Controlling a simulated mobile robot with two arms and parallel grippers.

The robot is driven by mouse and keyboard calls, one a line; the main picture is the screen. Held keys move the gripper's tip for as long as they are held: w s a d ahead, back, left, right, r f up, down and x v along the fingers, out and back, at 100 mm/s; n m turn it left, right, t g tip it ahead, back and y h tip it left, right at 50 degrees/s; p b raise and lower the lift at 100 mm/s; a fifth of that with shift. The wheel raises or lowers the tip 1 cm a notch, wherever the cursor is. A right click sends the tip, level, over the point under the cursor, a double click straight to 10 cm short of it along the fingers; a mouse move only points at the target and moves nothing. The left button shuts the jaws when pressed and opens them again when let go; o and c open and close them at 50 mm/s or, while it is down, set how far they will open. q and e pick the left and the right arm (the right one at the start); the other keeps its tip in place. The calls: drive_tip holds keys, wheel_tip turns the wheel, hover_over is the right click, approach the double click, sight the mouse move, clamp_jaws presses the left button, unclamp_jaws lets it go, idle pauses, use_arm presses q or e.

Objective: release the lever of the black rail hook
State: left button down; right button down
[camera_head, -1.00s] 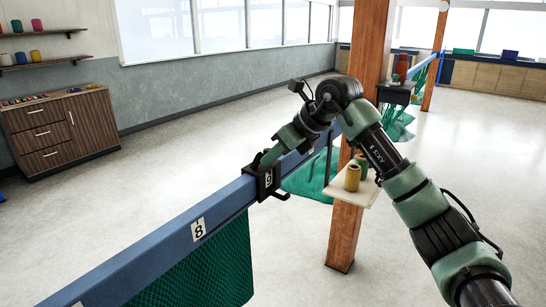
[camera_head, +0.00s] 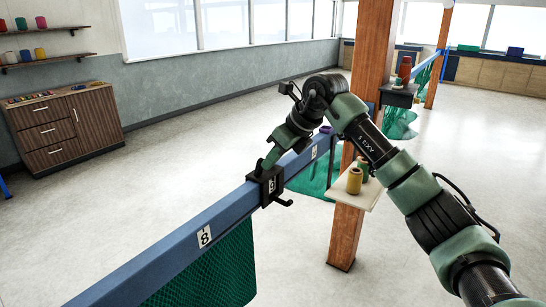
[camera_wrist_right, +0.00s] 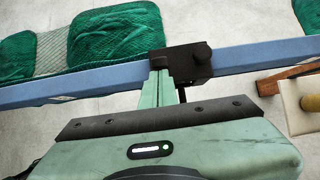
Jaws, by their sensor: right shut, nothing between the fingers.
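The black rail hook (camera_head: 266,190) sits clamped around the blue rail, with a dark prong sticking out at its lower right. In the right wrist view the hook (camera_wrist_right: 190,66) shows as a black block with a round knob (camera_wrist_right: 201,53) on its upper right. My right gripper (camera_head: 268,164) reaches down to the top of the hook. Its green fingers (camera_wrist_right: 160,62) are shut with nothing between them, close against the hook's left side in the wrist view. I cannot tell whether they touch it or which part is the lever. My left gripper is not in view.
The blue rail (camera_head: 160,252) runs diagonally past a wooden post (camera_head: 346,235), with green netting (camera_head: 215,270) hanging below. A small shelf (camera_head: 340,193) with spools (camera_head: 354,181) stands right of the hook. A drawer cabinet (camera_head: 65,130) stands at the left wall. Open floor lies between.

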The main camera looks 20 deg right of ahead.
sight(266, 180)
drive_tip(key=shift+w+a+r+p, duration=0.45)
drive_tip(key=shift+w+r+p, duration=0.1)
drive_tip(key=shift+r, duration=0.05)
drive_tip(key=shift+w+a, duration=0.15)
drive_tip(key=shift+a, duration=0.05)
drive_tip(key=shift+d+r+p, duration=0.1)
drive_tip(key=shift+r+p, duration=0.5)
drive_tip(key=shift+r, duration=0.2)
